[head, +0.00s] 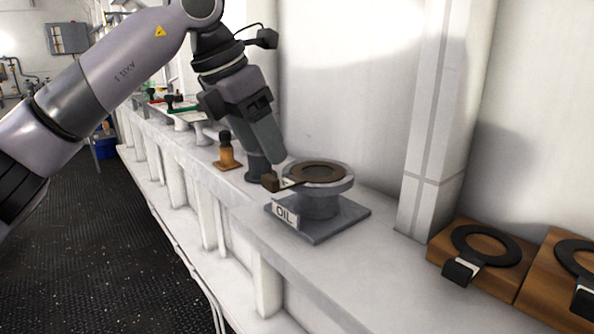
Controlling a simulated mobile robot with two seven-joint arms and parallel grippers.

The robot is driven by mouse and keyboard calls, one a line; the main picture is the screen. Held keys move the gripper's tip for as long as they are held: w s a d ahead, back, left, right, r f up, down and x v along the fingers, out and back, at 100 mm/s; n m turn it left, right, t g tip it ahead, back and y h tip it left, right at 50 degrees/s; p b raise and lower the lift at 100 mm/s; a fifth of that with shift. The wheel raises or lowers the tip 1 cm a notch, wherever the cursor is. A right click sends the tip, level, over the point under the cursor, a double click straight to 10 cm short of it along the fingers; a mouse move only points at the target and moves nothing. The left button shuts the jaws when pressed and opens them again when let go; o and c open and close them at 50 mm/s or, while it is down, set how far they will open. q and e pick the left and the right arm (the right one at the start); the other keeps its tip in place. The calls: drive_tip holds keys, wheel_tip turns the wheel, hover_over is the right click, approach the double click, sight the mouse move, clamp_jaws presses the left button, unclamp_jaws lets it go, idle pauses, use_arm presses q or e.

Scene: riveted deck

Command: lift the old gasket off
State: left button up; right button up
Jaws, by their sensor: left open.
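The old gasket (318,171), a dark brown ring, lies flat on top of a round grey flange (320,186). The flange stands on a square grey base with an "OIL" label (285,214). My left gripper (268,164) is open and empty, pointing down just above and behind the tab's brown grip. It appears apart from the gasket. Part of its far finger is hard to make out. My right gripper is not in view.
Two wooden blocks at the right carry black rings with tabs, a nearer one (572,262) and a farther one (483,244). A white pillar (432,130) rises behind the ledge. An orange-based fitting (228,155) stands left of the flange. The ledge's front (300,268) is clear.

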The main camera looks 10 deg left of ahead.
sight(273, 176)
use_arm(q)
drive_tip(key=x, duration=0.4)
drive_tip(key=a+x, duration=0.1)
drive_tip(key=x, duration=0.1)
drive_tip(key=shift+w+d+f, duration=0.1)
drive_tip(key=shift+w+f, duration=0.1)
drive_tip(key=shift+w, duration=0.15)
drive_tip(key=c, duration=1.1)
